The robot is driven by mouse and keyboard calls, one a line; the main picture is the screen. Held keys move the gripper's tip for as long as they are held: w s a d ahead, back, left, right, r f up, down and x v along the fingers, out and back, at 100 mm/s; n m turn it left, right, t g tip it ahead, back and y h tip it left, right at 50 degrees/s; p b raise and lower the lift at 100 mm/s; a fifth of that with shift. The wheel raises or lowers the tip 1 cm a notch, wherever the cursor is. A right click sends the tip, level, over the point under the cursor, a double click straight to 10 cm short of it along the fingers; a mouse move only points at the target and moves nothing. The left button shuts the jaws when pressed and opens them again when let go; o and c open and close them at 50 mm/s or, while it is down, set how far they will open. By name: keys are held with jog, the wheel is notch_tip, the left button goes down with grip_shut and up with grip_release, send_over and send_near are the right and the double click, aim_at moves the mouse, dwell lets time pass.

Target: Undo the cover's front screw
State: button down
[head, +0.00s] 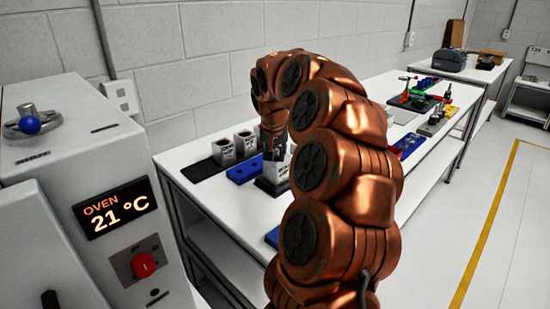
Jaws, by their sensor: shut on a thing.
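My copper-coloured arm arches over the white bench (196,153) and hides much of it. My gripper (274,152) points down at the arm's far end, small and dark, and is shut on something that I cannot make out. Just under it stands a pale block on a dark base (268,187). I cannot tell whether the held thing touches this block. The cover and its front screw cannot be made out at this size, and part of the area is behind my arm.
Grey cups (224,151) stand on a black mat (206,168), near a blue block (244,171), left of my gripper. An oven (117,207) stands at the left front. Tools and coloured trays (409,144) lie farther along the bench. The floor at right is clear.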

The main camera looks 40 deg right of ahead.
jog(key=n+y, duration=0.1)
jog(key=n, duration=0.2)
jog(key=n+t+y+p, duration=0.1)
jog(key=n, duration=0.2)
jog(key=shift+s+d+r+t, duration=0.1)
jog(key=shift+s+d+t, duration=0.1)
jog(key=shift+t, duration=0.1)
jog(key=shift+d+n+y+p, duration=0.1)
jog(key=shift+n+y+p, duration=0.3)
jog(key=shift+n, duration=0.9)
jog(key=shift+d+n+y+p, duration=0.15)
jog(key=shift+n+y, duration=0.35)
jog(key=shift+n, duration=0.8)
jog(key=c, duration=1)
grip_release()
jog(key=v, duration=1.1)
jog(key=shift+s+r, duration=0.2)
jog(key=shift+r, duration=0.15)
